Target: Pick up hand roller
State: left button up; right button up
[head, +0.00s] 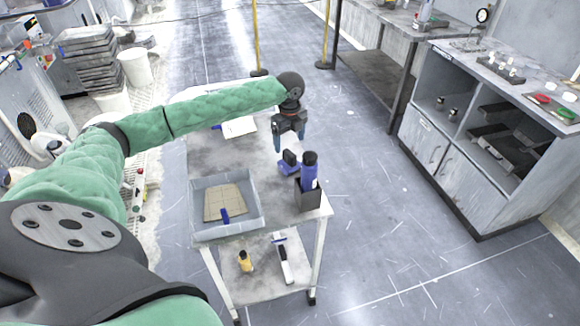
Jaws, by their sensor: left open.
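My left gripper (290,138) points down over the far right part of the grey cart top (235,160). Its jaws are open with nothing seen between them. Just below and in front of it lies a small blue and dark tool (289,163), which may be the hand roller; its shape is too small to be sure. It is close to a dark open box (308,198) holding an upright blue bottle with a black top (309,172). My right gripper is not in view.
A grey tray (192,210) on the cart holds a beige pad (228,196) and a blue-handled item (226,215). The lower shelf holds a yellow bottle (245,261) and a black-and-white tool (285,264). A cabinet (428,150) stands right, across clear floor.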

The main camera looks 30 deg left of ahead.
aim_at(289, 161)
pick_arm(q)
notch_tip(289, 161, down, 3)
jog(key=shift+r+b, duration=0.15)
jog(key=shift+b, duration=0.55)
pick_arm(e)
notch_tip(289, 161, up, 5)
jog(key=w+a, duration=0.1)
pick_arm(q)
notch_tip(289, 161, down, 2)
jog(key=shift+p, duration=0.4)
notch_tip(289, 161, down, 4)
jog(key=shift+s+f+p, duration=0.1)
jog(key=shift+s+p, duration=0.05)
jog(key=shift+p, duration=1.05)
jog(key=shift+f, duration=0.65)
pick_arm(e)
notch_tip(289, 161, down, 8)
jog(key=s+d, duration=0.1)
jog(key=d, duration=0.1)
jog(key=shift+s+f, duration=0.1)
pick_arm(q)
jog(key=c, duration=1.4)
jog(key=shift+r, duration=0.1)
jog(key=shift+c, duration=0.2)
